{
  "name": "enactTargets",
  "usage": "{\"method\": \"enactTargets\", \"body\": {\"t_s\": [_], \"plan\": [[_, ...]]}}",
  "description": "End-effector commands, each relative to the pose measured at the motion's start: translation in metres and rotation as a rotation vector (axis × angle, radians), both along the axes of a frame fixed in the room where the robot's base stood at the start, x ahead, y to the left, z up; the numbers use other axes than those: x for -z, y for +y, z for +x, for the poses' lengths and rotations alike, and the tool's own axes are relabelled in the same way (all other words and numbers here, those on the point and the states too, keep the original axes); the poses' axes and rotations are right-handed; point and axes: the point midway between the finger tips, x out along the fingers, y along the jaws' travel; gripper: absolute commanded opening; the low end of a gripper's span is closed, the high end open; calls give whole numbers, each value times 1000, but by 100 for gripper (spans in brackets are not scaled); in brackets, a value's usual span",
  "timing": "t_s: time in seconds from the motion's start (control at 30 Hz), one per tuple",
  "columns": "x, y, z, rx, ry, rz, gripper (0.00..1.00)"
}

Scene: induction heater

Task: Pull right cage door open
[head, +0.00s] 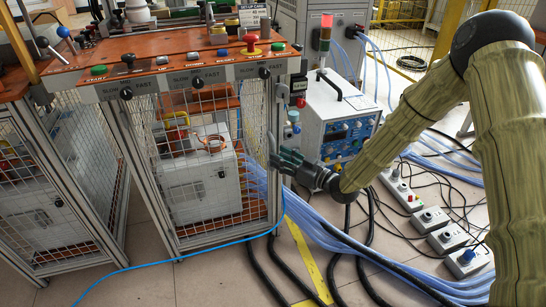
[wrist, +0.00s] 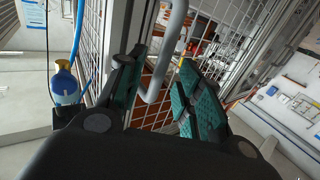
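The right cage door (head: 245,195) is a wire-mesh panel in a metal frame under the orange control top, and it looks closed. Its mesh also shows in the wrist view (wrist: 226,42). A grey bent bar handle (wrist: 172,50) stands out from the door; in the head view the handle (head: 271,143) shows as a small piece at the door's right edge. My gripper (head: 280,158) is at this right edge. In the wrist view my gripper (wrist: 163,92) has its green-padded fingers apart, with the handle's lower end between them. I cannot tell whether either finger touches it.
A white and blue heater unit (head: 335,118) stands right of the cage. Blue hoses (head: 345,240) and black cables cross the floor in front. A second mesh cage (head: 60,190) stands left. The cage holds a white box (head: 198,180).

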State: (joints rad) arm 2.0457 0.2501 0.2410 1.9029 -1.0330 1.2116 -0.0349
Motion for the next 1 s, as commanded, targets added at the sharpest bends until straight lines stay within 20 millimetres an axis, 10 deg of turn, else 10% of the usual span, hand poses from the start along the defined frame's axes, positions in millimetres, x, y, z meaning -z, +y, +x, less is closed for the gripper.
{"method": "enactTargets", "body": {"t_s": [0.67,0.87,1.0], "plan": [[0,29,23,1,1,1,35],[0,29,23,1,1,1,3],[0,29,23,1,1,1,0]]}}
